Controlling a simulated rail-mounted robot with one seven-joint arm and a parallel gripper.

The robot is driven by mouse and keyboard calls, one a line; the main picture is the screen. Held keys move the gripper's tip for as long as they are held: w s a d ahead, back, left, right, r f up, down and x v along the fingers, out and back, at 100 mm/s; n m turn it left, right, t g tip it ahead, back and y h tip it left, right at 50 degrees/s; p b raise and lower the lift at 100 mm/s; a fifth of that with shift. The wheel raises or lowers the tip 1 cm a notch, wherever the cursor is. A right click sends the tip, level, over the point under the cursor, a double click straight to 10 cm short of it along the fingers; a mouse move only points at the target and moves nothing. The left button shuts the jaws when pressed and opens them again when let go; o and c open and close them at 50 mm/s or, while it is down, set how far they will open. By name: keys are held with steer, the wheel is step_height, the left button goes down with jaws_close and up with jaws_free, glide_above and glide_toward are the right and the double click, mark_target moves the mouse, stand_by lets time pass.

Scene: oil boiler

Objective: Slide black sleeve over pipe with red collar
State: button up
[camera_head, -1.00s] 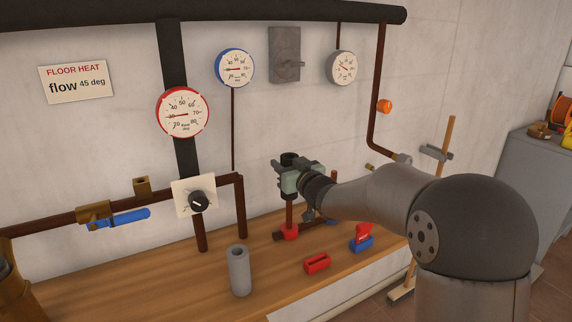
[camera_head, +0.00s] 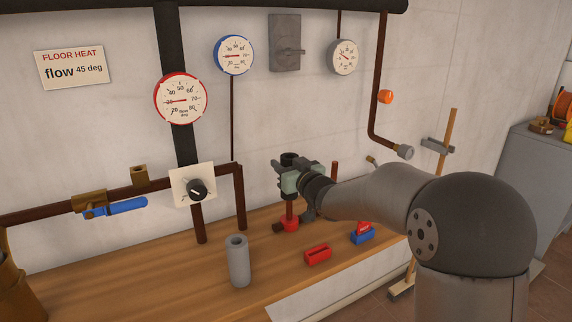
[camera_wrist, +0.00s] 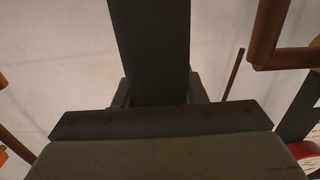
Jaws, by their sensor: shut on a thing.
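My gripper (camera_head: 289,175) is shut on the black sleeve, whose dark top (camera_head: 289,158) sticks up above the jaws. In the wrist view the sleeve (camera_wrist: 150,50) is a wide dark upright strip between the fingers. The pipe (camera_head: 289,210) stands upright on the bench directly below the gripper in the head view, with the red collar (camera_head: 290,224) near its foot. The pipe's upper end is hidden behind the gripper and sleeve. I cannot tell whether the sleeve is around the pipe or only above it.
A grey cylinder (camera_head: 238,262) stands on the wooden bench (camera_head: 150,275). A red open block (camera_head: 318,255) and a blue-and-red block (camera_head: 362,234) lie to the right. Brown pipework (camera_head: 240,200) with a dial plate (camera_head: 193,186) stands left of the gripper.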

mark_target(288, 164)
steer(key=shift+f+b, duration=3.35)
steer(key=shift+f, duration=0.6)
steer(key=o, duration=1.1)
step_height(288, 164, up, 3)
steer(key=shift+r+p, duration=0.1)
steer(key=shift+p, duration=0.4)
steer(key=s+r, duration=0.1)
steer(key=r, duration=0.1)
steer(key=s+d+r+p, duration=0.1)
steer(key=s+r, duration=0.3)
steer(key=shift+d+r+p, duration=0.2)
steer(key=shift+d+p, duration=0.05)
steer(key=shift+p, duration=0.1)
steer(key=shift+s+d+r+p, duration=0.25)
steer(key=shift+s+d+r, duration=0.25)
steer(key=shift+s, duration=0.9)
steer(key=shift+s+d+r+p, duration=0.3)
steer(key=shift+s+r, duration=0.35)
steer(key=shift+s, duration=0.75)
steer(key=shift+s+d+r+p, duration=0.15)
steer(key=shift+s+d+r, duration=0.35)
steer(key=shift+s, duration=0.9)
